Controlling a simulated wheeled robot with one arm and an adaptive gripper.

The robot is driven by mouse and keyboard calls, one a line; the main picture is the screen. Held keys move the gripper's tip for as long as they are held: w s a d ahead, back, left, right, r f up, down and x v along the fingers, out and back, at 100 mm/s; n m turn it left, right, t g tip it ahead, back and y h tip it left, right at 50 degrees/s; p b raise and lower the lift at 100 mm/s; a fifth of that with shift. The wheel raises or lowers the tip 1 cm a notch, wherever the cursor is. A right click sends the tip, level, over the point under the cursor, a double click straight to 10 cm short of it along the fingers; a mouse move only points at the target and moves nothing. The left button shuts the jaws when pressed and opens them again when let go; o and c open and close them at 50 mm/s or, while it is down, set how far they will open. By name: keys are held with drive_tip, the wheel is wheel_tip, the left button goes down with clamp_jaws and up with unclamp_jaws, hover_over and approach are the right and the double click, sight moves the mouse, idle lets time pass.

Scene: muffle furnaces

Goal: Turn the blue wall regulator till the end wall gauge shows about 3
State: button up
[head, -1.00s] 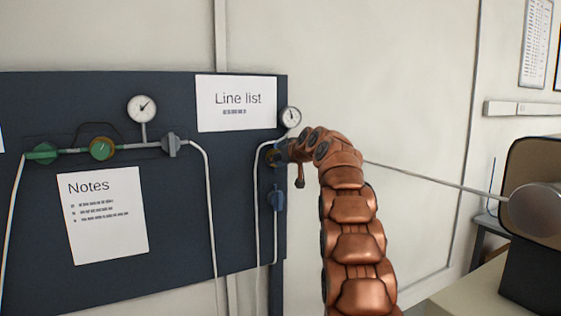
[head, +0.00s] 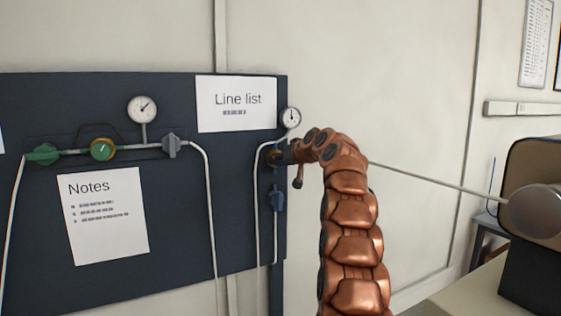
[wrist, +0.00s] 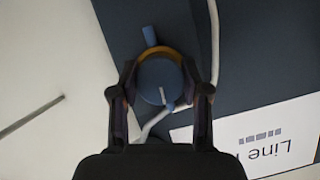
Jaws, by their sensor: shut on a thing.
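The blue regulator knob (wrist: 159,82) sits between the two fingers of my gripper (wrist: 160,92) in the wrist view. It has a pale index line and a yellow-orange ring behind it. My gripper is shut on it. In the head view my gripper (head: 284,153) reaches the right edge of the dark panel and mostly hides the knob. The end wall gauge (head: 290,118) is just above, a small white dial with a dark needle pointing roughly upward. Its numbers are too small to read.
A green regulator (head: 102,149) with its own gauge (head: 142,109) is on the left of the dark panel (head: 180,228). A blue valve (head: 278,198) is below my gripper. Two sheets, "Line list" (head: 236,104) and "Notes" (head: 108,216), hang there. A thin rod (head: 430,178) crosses right of my arm.

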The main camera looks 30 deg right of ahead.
idle(0.3)
drive_tip(key=o, duration=1.1)
drive_tip(key=shift+o, duration=0.2)
drive_tip(key=shift+s+r, duration=0.1)
drive_tip(key=v, duration=1.1)
drive_tip(key=shift+s, duration=0.4)
drive_tip(key=shift+d+r, duration=0.1)
